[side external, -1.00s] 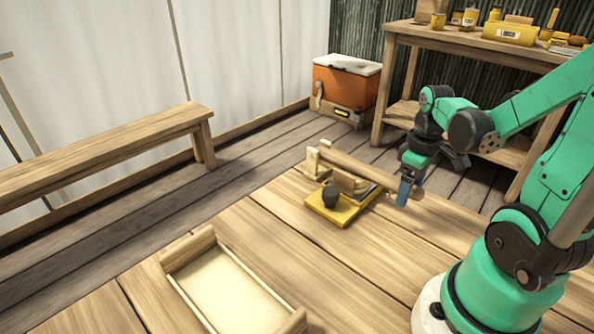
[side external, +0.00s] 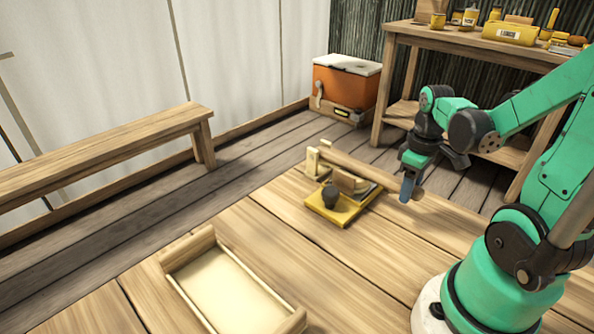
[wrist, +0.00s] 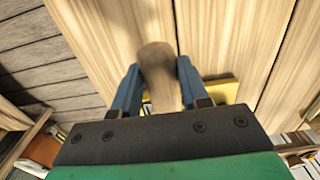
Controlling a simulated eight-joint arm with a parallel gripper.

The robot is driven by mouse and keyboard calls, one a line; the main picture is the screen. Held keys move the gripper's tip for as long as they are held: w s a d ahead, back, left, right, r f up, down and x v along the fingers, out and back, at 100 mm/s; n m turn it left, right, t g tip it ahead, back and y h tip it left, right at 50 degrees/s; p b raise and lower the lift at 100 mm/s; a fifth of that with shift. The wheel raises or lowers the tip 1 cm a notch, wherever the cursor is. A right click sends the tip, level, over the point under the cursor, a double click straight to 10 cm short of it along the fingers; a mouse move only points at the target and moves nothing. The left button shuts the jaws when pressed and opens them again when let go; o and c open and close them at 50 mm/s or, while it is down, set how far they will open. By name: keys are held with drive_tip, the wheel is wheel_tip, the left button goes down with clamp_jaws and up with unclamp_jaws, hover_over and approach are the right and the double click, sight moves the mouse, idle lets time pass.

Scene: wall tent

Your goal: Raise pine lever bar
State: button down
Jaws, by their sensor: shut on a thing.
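The pine lever bar (side external: 363,169) runs from a pale wooden upright post (side external: 313,160) at its left end, over a yellow base plate (side external: 343,211), to a free end at the right. My gripper (side external: 408,188) has its blue fingers closed around the bar near that free end. In the wrist view the bar's rounded end (wrist: 158,72) lies between the two blue fingers (wrist: 158,88). The bar looks close to level, and stays above the plate. A dark round knob (side external: 331,196) and a wooden block (side external: 347,182) sit on the plate under the bar.
A shallow wooden tray (side external: 225,283) lies at the front of the plank table (side external: 290,245). A bench (side external: 110,150) stands at the left, an orange cooler (side external: 343,88) at the back, and a shelf table (side external: 465,52) with yellow items at the back right.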

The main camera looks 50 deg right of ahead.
idle(0.7)
drive_tip(key=r+g, duration=0.1)
drive_tip(key=r, duration=0.1)
drive_tip(key=w+r+g, duration=0.1)
drive_tip(key=r, duration=0.2)
drive_tip(key=w+r+g, duration=0.1)
drive_tip(key=r+g, duration=0.1)
drive_tip(key=shift+w+r, duration=0.15)
drive_tip(key=shift+r, duration=0.2)
drive_tip(key=shift+c, duration=2.2)
unclamp_jaws()
drive_tip(key=shift+v, duration=2.75)
drive_tip(key=w+a+f+t, duration=0.2)
drive_tip(key=a+t, duration=0.3)
drive_tip(key=a, duration=0.2)
drive_tip(key=w+a+f+t, duration=0.2)
drive_tip(key=a+t, duration=0.4)
drive_tip(key=a, duration=0.2)
drive_tip(key=shift+w+f, duration=0.15)
drive_tip(key=shift+f, duration=0.2)
